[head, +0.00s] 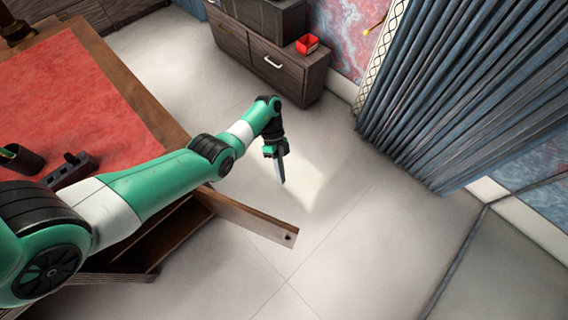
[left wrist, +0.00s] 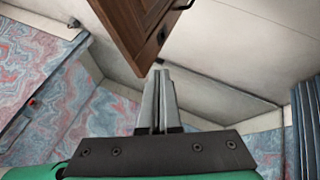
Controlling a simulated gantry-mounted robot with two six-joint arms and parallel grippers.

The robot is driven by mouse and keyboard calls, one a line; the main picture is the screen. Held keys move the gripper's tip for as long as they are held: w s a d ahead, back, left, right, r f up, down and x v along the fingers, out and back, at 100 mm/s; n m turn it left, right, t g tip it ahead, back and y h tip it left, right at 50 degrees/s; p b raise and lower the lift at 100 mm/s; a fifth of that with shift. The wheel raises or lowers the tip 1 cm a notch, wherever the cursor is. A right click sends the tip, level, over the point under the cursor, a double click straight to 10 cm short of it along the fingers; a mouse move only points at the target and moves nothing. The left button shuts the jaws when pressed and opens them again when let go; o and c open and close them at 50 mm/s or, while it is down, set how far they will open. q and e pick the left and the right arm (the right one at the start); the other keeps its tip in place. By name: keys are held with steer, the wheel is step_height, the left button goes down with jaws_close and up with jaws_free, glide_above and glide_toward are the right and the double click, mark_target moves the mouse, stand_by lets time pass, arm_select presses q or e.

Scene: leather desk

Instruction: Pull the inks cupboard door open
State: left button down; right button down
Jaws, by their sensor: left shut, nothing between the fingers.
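A brown wooden door (head: 250,217) stands swung out from the cupboard under the desk in the head view, its free end reaching over the floor. No label shows that names it as the inks cupboard door. It also shows at the top of the left wrist view (left wrist: 136,28), with a dark handle at its upper right. My left gripper (head: 282,182) is shut and empty, apart from the door and above its free end in the head picture. Its fingers show closed together in the left wrist view (left wrist: 158,76). My right gripper is out of view.
The desk (head: 100,80) has a red leather top with a dark cup (head: 20,160) and a dark block (head: 72,170). A low wooden cabinet (head: 262,62) with a red box (head: 307,44) stands at the back. Blue curtains (head: 470,90) hang right. Floor around the gripper is clear.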

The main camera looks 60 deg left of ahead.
arm_select(q)
steer(key=s+d+f+b, duration=0.1)
steer(key=s+d+f, duration=0.3)
steer(key=d+f, duration=0.4)
steer(key=shift+s+d+b, duration=0.3)
steer(key=shift+d+b, duration=0.05)
